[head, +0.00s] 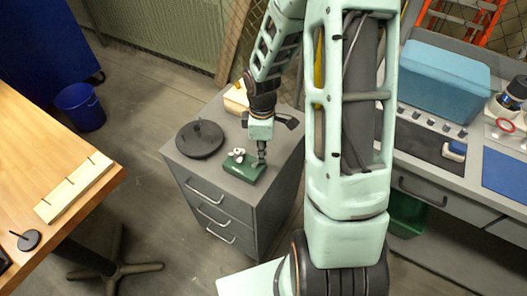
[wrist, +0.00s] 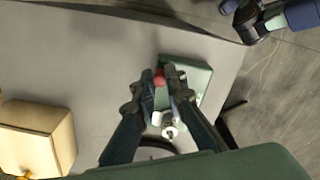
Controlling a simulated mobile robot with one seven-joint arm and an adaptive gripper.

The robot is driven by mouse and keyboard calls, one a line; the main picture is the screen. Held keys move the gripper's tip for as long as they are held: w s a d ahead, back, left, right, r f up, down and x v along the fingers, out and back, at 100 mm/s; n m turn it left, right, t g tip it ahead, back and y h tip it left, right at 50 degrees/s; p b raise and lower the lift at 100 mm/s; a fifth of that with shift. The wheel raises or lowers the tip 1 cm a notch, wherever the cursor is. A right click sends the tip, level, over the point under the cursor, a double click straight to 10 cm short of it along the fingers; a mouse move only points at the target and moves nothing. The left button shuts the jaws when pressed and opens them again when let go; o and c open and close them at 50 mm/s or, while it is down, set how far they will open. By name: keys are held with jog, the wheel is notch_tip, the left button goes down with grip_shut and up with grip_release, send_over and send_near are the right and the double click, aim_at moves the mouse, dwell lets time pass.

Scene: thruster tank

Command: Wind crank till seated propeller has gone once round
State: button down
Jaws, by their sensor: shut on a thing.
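A small green thruster unit (head: 246,169) stands on top of a grey drawer cabinet. It also shows in the wrist view (wrist: 198,72), below my gripper. A white propeller (head: 236,154) sits at its left end in the head view; in the wrist view the white propeller (wrist: 170,131) shows partly between my fingers. My gripper (head: 262,158) points down at the right end of the unit. In the wrist view my gripper (wrist: 160,85) is shut on the crank, whose red knob (wrist: 159,77) shows between the fingertips. The crank's arm is hidden.
A dark round disc with a peg (head: 200,140) lies left of the unit on the cabinet. A pale wooden block (head: 236,99) is at the cabinet's back. A wooden table (head: 40,125) stands left, a grey bench (head: 450,185) with a blue box right.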

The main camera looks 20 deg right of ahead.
jog(key=n, duration=0.1)
jog(key=n+p, duration=0.1)
jog(key=n, duration=0.1)
jog(key=w+n+p, duration=0.1)
jog(key=shift+w+a+n, duration=0.1)
jog(key=shift+a+n, duration=0.2)
dwell(0.3)
jog(key=c, duration=2)
grip_release()
jog(key=shift+o, duration=0.2)
notch_tip(320, 180, up, 12)
